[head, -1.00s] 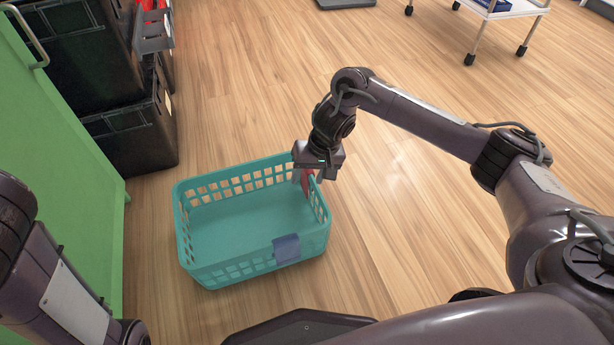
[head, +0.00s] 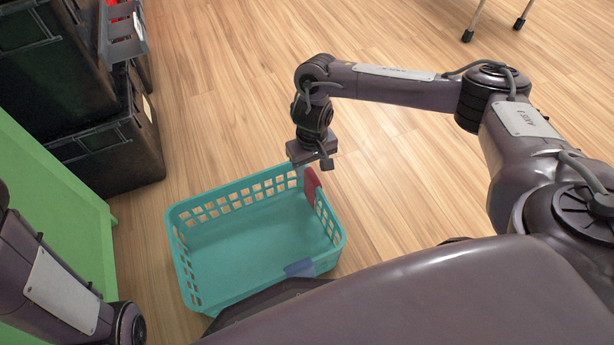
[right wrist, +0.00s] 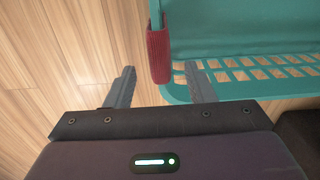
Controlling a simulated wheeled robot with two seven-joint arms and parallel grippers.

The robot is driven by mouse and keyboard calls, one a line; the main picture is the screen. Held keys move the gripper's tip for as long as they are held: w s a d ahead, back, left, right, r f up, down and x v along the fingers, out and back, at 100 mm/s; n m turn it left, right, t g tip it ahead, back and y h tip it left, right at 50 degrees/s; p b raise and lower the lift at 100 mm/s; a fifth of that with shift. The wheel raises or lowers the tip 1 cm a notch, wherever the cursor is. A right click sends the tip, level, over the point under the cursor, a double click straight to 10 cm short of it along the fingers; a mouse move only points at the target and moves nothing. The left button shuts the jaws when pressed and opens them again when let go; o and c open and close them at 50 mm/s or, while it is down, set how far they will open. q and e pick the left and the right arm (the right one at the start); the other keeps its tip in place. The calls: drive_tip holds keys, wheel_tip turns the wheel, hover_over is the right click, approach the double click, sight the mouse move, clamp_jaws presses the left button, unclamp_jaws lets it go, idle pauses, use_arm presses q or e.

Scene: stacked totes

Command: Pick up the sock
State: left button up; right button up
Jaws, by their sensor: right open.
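A red ribbed cloth (head: 312,185), which looks like the sock, hangs over the rim at the far right corner of a teal basket (head: 184,210). In the right wrist view the red cloth (right wrist: 158,55) appears between the lines of the two fingers, beside the basket rim. My right gripper (head: 312,164) is open and empty, close to that corner, just behind and above the cloth; I cannot tell if it touches it. Its two spread fingers show in the right wrist view (right wrist: 160,72). My left gripper is out of view; only part of its arm shows.
A blue cloth-like piece (head: 300,268) lies over the basket's front rim, partly hidden by my body. Black totes (head: 110,150) are stacked at the left, beside a green cabinet (head: 75,210).

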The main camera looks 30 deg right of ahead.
wheel_tip(320, 180, down, 3)
drive_tip(key=shift+s+r+b, duration=0.1)
drive_tip(key=shift+b, duration=0.85)
drive_tip(key=f+b, duration=0.2)
drive_tip(key=s+f+b, duration=0.1)
drive_tip(key=f+b, duration=0.1)
drive_tip(key=shift+b, duration=0.3)
drive_tip(key=shift+w+f+b, duration=0.1)
drive_tip(key=shift+f+b, duration=0.25)
drive_tip(key=shift+f, duration=0.15)
drive_tip(key=c, duration=1)
drive_tip(key=shift+c, duration=0.2)
drive_tip(key=shift+r, duration=0.2)
